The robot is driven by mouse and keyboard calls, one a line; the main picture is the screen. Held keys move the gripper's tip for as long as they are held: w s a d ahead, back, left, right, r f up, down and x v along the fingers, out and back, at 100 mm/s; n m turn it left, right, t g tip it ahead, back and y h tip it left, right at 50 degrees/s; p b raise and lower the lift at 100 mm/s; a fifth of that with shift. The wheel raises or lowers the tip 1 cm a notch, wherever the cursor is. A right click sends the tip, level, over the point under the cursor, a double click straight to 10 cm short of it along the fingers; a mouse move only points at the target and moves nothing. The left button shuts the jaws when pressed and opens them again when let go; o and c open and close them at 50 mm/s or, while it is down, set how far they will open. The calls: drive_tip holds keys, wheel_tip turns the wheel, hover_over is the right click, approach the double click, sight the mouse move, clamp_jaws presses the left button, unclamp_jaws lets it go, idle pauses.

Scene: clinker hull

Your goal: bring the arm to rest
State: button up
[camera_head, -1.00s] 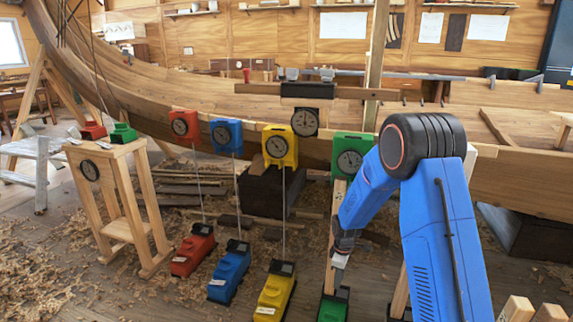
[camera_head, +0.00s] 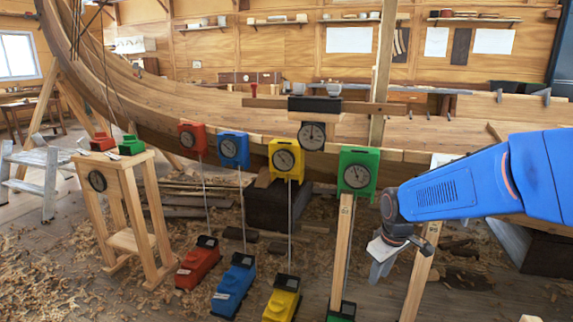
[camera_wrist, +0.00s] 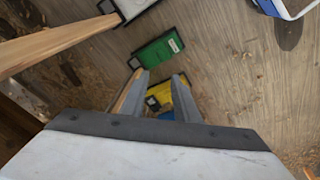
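My blue arm (camera_head: 445,190) reaches in from the right edge of the head view, with its last links nearly level. My gripper (camera_head: 378,278) hangs from its end, pointing down, to the right of the green dial box's wooden post. In the wrist view my gripper (camera_wrist: 160,78) shows two grey fingers standing apart with nothing held between them. A yellow block (camera_wrist: 168,97) shows beyond the fingers, lower down near the floor.
The green dial box (camera_head: 358,172) on its post (camera_head: 340,250) is close left of my gripper. Yellow (camera_head: 286,158), blue (camera_head: 233,149) and red (camera_head: 192,138) dial boxes hang further left. A green block (camera_wrist: 158,50) lies below. The hull (camera_head: 440,135) runs behind.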

drive_tip(key=s+d+r+m+t, duration=0.1)
drive_tip(key=s+r+m, duration=0.2)
drive_tip(key=s, duration=0.9)
drive_tip(key=s+d+r+m+t, duration=0.1)
drive_tip(key=s+r+m, duration=0.2)
drive_tip(key=s, duration=0.9)
drive_tip(key=shift+s+d+r+m, duration=0.3)
drive_tip(key=shift+s+r, duration=0.1)
drive_tip(key=shift+r, duration=0.55)
